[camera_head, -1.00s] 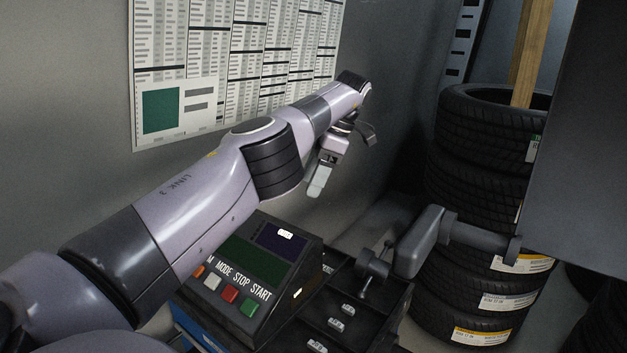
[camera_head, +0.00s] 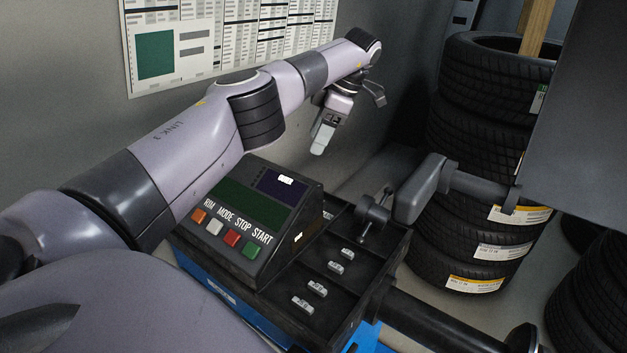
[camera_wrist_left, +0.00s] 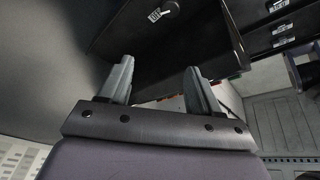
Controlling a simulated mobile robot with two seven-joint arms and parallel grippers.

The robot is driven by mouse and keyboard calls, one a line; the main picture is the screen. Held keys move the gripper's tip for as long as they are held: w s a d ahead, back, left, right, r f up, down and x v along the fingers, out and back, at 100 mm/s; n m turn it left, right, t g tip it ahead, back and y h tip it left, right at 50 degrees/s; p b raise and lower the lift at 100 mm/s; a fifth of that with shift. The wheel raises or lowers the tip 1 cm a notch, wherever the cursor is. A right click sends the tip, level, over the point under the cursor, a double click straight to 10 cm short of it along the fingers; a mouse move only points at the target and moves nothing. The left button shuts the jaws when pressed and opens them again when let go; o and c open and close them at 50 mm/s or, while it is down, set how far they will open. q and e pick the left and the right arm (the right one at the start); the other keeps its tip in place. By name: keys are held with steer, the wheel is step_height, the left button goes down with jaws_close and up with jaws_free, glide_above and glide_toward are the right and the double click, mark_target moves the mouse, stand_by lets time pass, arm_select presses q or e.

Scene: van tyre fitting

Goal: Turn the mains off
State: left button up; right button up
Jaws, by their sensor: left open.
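The machine's console (camera_head: 270,190) has a lit screen and a row of buttons on its sloped front, marked RIM, MODE, STOP and START. No switch labelled as the mains can be made out in the head view. My left gripper (camera_head: 351,119) is open and empty, above and behind the console, near the wall. Its two spread fingers also show in the left wrist view (camera_wrist_left: 160,88). My right gripper is not in view.
A black weight tray (camera_head: 335,300) with several small weights adjoins the console. The grey machine arm (camera_head: 422,190) and spindle stand right of it. Stacked tyres (camera_head: 485,110) and a grey panel (camera_head: 585,140) close off the right. A printed chart (camera_head: 215,40) hangs on the wall.

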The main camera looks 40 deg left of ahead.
arm_select(q)
steer(key=f+m, duration=0.1)
steer(key=f, duration=0.3)
steer(key=s+f+b, duration=0.1)
steer(key=f, duration=0.4)
steer(key=f+m+b, duration=0.1)
steer(key=f, duration=0.3)
steer(key=shift+s+f+m+t, duration=0.2)
steer(key=shift+f+m+t, duration=0.1)
steer(key=shift+f+t, duration=0.1)
steer(key=shift+s+a+f, duration=0.1)
steer(key=shift+a+f, duration=0.15)
steer(key=shift+f, duration=0.4)
